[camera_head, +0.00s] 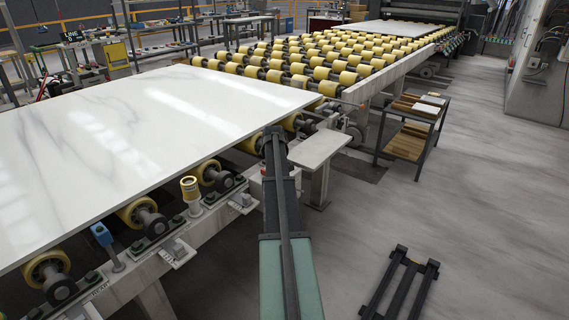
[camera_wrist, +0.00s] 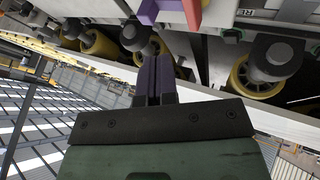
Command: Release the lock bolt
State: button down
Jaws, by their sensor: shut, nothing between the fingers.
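My gripper (camera_wrist: 154,72) is shut and empty in the wrist view, its two dark fingers side by side. A small part with purple and red pieces (camera_wrist: 192,13) shows at the top edge, beyond the fingertips and apart from them in the picture. It is cut off by the frame, and I cannot tell whether it is the lock bolt. In the head view my arm reaches to the slab's near right corner and hides the fingers. A blue upright piece (camera_head: 102,235) stands on the conveyor's front rail at left. No lock bolt is clearly identifiable there.
A large white marble slab (camera_head: 130,125) lies on yellow rollers (camera_head: 48,268). A yellow-topped post (camera_head: 190,188) stands on the front rail. A pale side plate (camera_head: 320,149) is right of my arm. A low cart (camera_head: 410,128) stands farther right. The floor at right is mostly clear.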

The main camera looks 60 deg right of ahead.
jog(key=b+x, duration=0.8)
jog(key=x, duration=0.2)
jog(key=shift+f, duration=0.15)
